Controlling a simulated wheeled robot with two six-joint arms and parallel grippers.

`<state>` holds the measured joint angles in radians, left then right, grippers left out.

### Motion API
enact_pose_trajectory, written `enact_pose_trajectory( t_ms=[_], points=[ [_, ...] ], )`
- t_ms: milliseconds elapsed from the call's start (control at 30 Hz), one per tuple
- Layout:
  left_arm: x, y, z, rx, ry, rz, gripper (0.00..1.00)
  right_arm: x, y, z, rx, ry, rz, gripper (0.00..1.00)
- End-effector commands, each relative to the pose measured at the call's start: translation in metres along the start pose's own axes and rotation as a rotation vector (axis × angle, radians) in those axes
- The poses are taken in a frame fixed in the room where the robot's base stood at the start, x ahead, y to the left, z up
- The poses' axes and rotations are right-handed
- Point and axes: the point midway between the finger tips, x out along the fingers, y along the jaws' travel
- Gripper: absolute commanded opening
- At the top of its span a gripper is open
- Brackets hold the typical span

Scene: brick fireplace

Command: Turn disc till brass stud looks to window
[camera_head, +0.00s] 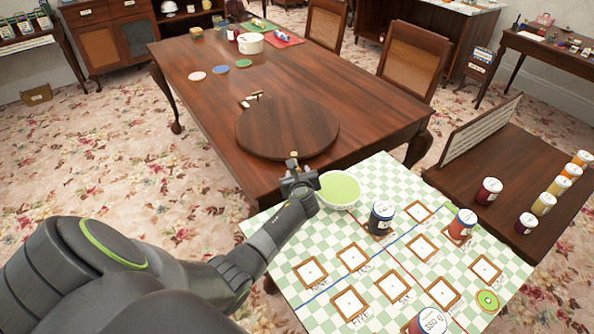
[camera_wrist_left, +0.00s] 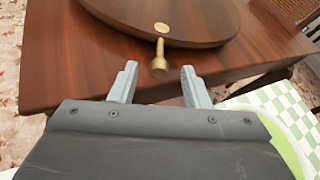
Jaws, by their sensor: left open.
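The round dark wooden disc (camera_head: 288,122) lies near the front end of the wooden table. In the left wrist view its rim (camera_wrist_left: 185,30) fills the top. A brass stud (camera_wrist_left: 160,62) with a rounded end sticks out from the near rim, below an oval brass plate (camera_wrist_left: 161,28). It also shows in the head view (camera_head: 292,158). My left gripper (camera_head: 299,176) is at the near rim. In the wrist view its two fingers (camera_wrist_left: 158,85) are open, either side of the stud's line and apart from it. No window is in view.
Small pale pieces (camera_head: 247,103) lie by the disc's far left edge. A green bowl (camera_head: 339,189) stands close right of my left gripper, on a checkered cloth (camera_head: 300,265) with jars and square frames. Coloured round mats (camera_head: 220,69) lie farther back. Chairs (camera_head: 413,62) line the right side.

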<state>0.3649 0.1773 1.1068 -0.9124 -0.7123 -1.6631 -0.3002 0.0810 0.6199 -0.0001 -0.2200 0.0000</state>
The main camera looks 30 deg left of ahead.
Motion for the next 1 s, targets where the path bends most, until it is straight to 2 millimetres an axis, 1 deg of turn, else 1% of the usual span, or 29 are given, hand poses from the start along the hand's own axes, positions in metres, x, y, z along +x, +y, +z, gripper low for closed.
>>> enact_pose_trajectory(
  t_ms=[33, 100, 300, 500, 767, 867, 1000],
  points=[
    [0.009, 0.001, -0.001, 0.001, -0.001, 0.001, 0.43, 0.004, 0.000, 0.000, 0.000, 0.000, 0.000, 0.36],
    [0.018, 0.001, 0.000, 0.001, -0.001, 0.003, 0.43, 0.006, 0.000, 0.001, 0.000, 0.000, 0.000, 0.36],
    [0.035, 0.000, -0.001, 0.000, -0.001, 0.001, 0.43, 0.013, -0.001, 0.001, 0.000, 0.000, 0.000, 0.36],
    [0.042, 0.001, 0.000, 0.000, 0.000, 0.000, 0.43, 0.015, -0.001, 0.001, 0.000, 0.001, 0.000, 0.36],
    [0.043, 0.001, 0.001, 0.000, 0.000, 0.000, 0.43, 0.015, -0.001, 0.001, 0.000, 0.001, 0.000, 0.36],
    [0.042, 0.001, 0.000, 0.000, 0.000, 0.000, 0.31, 0.015, -0.001, 0.001, 0.000, 0.001, 0.000, 0.36],
    [0.042, 0.001, 0.000, 0.000, 0.000, 0.001, 0.13, 0.015, -0.002, 0.001, 0.000, 0.001, 0.000, 0.36]
  ],
)
